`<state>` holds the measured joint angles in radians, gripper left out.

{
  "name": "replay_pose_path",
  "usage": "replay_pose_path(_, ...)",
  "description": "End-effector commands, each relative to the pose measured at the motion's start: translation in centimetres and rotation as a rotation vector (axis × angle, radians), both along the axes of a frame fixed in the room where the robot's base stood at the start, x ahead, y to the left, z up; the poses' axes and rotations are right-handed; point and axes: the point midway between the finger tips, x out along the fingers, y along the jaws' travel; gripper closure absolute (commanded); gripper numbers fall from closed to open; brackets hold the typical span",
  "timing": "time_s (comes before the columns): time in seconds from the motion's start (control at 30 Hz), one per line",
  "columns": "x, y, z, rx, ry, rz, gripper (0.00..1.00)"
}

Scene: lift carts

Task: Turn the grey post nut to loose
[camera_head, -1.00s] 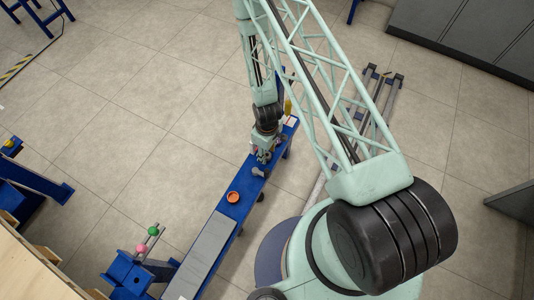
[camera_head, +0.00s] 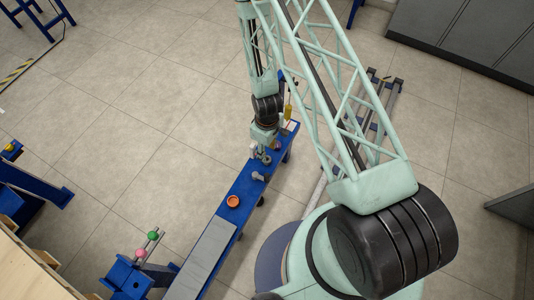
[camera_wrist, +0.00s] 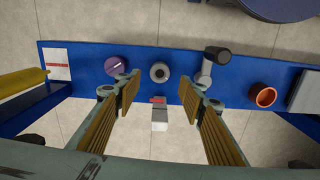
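The grey post nut (camera_wrist: 159,72) is a round grey piece with a dark centre on the blue bench (camera_wrist: 138,52) in the wrist view. In the head view the grey nut (camera_head: 266,160) shows small, just below my wrist. My gripper (camera_wrist: 158,88) is open and empty. Its two ribbed yellow pads stand left and right of the nut in the picture, apart from it. I cannot tell how far above the nut they are. The fingertips are too small to make out in the head view.
A purple knob (camera_wrist: 116,65) is left of the nut and a grey lever with black handle (camera_wrist: 212,66) right of it. A red-and-white piece (camera_wrist: 159,114) lies between the fingers. An orange bowl (camera_wrist: 265,96) and yellow cylinder (camera_wrist: 22,82) stand farther out.

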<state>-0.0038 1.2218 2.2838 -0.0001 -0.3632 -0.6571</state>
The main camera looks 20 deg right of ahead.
Motion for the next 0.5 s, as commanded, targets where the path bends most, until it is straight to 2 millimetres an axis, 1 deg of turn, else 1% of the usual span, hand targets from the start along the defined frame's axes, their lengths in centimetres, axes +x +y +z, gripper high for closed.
replay_pose_path(0.03,0.1,0.0,0.5,0.000,-0.001,0.000,0.63)
replay_pose_path(0.3,0.1,0.0,2.9,0.000,-0.002,0.000,0.63)
replay_pose_path(0.5,0.1,0.0,4.3,0.000,-0.002,0.000,0.63)
